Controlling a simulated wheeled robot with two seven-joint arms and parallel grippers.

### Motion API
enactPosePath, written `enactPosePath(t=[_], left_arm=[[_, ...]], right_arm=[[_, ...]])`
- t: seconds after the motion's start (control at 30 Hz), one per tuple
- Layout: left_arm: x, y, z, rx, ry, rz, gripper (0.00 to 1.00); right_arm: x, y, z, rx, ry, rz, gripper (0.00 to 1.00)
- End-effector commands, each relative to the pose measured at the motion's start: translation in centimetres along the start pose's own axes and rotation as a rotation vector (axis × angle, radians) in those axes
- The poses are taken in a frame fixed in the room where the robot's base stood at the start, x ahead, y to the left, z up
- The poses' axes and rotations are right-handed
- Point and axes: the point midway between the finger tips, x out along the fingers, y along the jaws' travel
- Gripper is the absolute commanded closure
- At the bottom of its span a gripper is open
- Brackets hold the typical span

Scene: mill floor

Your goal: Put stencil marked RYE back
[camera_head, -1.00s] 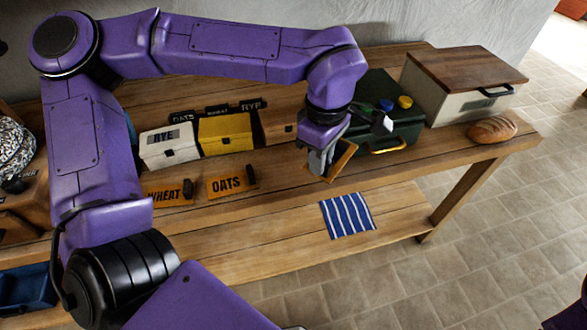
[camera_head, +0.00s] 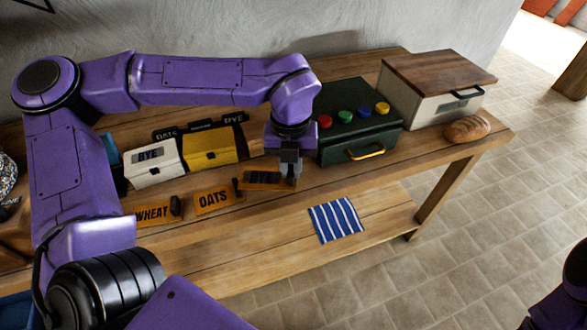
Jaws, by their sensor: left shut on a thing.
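My left gripper (camera_head: 290,175) is shut on an orange stencil (camera_head: 261,179) at the front of the bench. Its dark lettering is partly covered and looks like RYE. It lines up to the right of the OATS stencil (camera_head: 212,200) and the WHEAT stencil (camera_head: 151,212). I cannot tell whether it touches the wood. Behind stand a white box marked RYE (camera_head: 152,164) and a yellow box (camera_head: 211,149). The place right of the yellow box is largely hidden by my gripper. Dark OATS and RYE tags (camera_head: 232,118) stand behind the boxes. My right gripper is out of view.
A dark green case (camera_head: 352,139) with coloured knobs and a yellow handle stands just right of my gripper. A wood-lidded bin (camera_head: 436,98) and bread (camera_head: 467,129) are farther right. A striped blue cloth (camera_head: 336,220) lies on the lower shelf.

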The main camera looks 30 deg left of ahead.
Motion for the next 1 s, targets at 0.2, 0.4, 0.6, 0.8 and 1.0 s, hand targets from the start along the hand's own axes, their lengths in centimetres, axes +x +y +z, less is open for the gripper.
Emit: enactPosePath(t=[0.2,0.4,0.6,0.8,1.0], left_arm=[[4.2,-0.9,4.5,0.001,0.003,0.003,1.0],[6.4,-1.3,6.2,0.002,0.001,0.001,1.0],[9.4,-1.3,6.3,0.003,0.0,0.0,1.0],[9.6,-1.3,6.4,0.003,-0.002,-0.001,1.0],[10.1,-1.3,6.3,0.003,-0.001,0.0,0.8]], right_arm=[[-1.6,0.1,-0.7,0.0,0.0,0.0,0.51],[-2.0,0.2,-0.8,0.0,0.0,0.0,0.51],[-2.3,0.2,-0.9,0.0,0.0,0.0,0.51],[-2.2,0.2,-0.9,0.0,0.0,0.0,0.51],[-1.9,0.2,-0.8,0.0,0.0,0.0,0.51]])
